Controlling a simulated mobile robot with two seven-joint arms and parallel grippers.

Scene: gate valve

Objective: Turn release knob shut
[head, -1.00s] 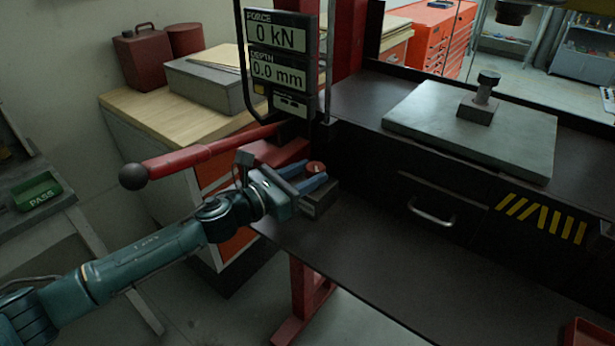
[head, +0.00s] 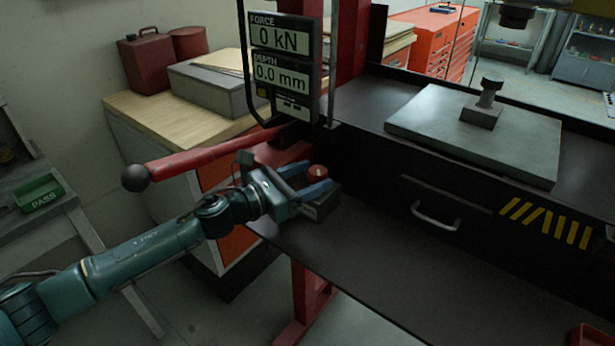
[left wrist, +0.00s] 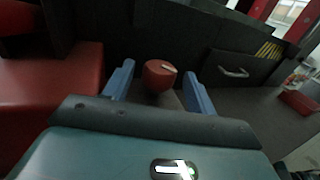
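The release knob (head: 318,171) is a small red round knob on top of a dark block (head: 322,207) beside the press. It also shows in the left wrist view (left wrist: 158,76), with a pale mark on its top. My left gripper (head: 309,179) is open, with one blue finger on each side of the knob. In the left wrist view the fingers (left wrist: 158,84) stand wide, with visible gaps to the knob on both sides. My right gripper is in neither view.
A red lever with a black ball end (head: 135,178) reaches out just behind my left wrist. The force and depth display (head: 283,62) stands above the knob. A drawer with a metal handle (head: 436,216) is to the right.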

